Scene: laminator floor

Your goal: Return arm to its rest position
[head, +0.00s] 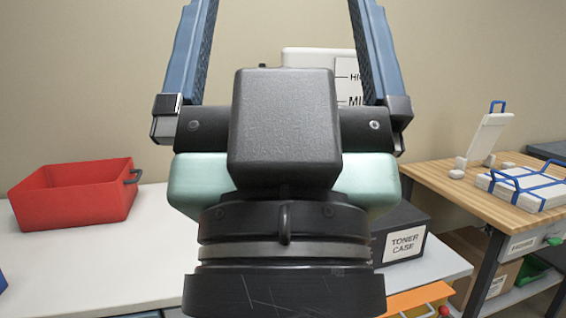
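My gripper (284,15) fills the middle of the head view, raised with its two blue fingers pointing up. The fingers stand well apart, with a wide gap and only the wall and a white device behind it. Their tips are cut off by the top edge of the picture. No object shows between the visible parts of the fingers. The black and pale green body of the gripper hides the middle of the scene.
A red bin (75,200) stands on a white table (130,265) at left. A black toner case (403,243) is right of my gripper. A wooden-topped bench (440,178) at right holds a blue-handled white tray (520,190). The white device (318,58) is partly hidden.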

